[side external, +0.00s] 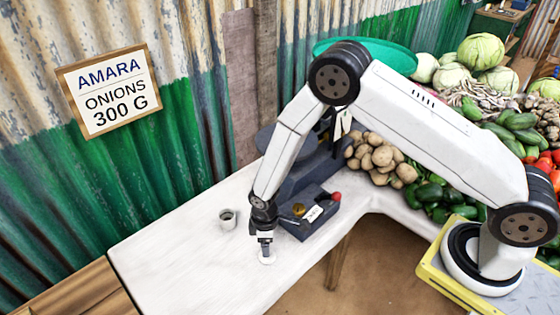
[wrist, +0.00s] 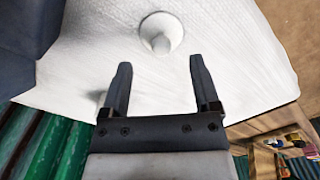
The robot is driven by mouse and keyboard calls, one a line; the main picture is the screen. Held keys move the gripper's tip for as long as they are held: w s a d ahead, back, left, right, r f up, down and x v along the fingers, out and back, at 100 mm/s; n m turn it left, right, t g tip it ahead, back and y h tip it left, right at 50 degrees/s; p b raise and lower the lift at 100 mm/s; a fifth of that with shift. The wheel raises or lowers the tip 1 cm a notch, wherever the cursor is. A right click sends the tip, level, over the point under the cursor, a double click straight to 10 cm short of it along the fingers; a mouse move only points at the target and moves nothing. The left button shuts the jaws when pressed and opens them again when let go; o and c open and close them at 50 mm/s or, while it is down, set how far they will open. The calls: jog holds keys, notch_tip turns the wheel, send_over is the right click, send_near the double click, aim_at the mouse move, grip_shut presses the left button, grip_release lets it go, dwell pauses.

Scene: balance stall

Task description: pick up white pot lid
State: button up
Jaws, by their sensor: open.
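The white pot lid (side external: 267,257) lies on the white table (side external: 185,265), below my gripper in the side view. In the wrist view the lid (wrist: 161,34) is a round white disc with a raised knob in its middle. My gripper (wrist: 157,75) is open, with its two dark fingers apart and nothing between them. The lid lies beyond the fingertips in that view, roughly in line with the gap. In the side view my gripper (side external: 265,240) points down just over the lid and partly hides it. I cannot tell the exact height between them.
Potatoes (side external: 375,157) and other vegetables lie farther right. The table's left part is clear.

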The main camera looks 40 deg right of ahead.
jog(key=shift+s+f, duration=0.1)
jog(key=shift+f, duration=2.2)
jog(key=shift+c, duration=0.2)
grip_shut()
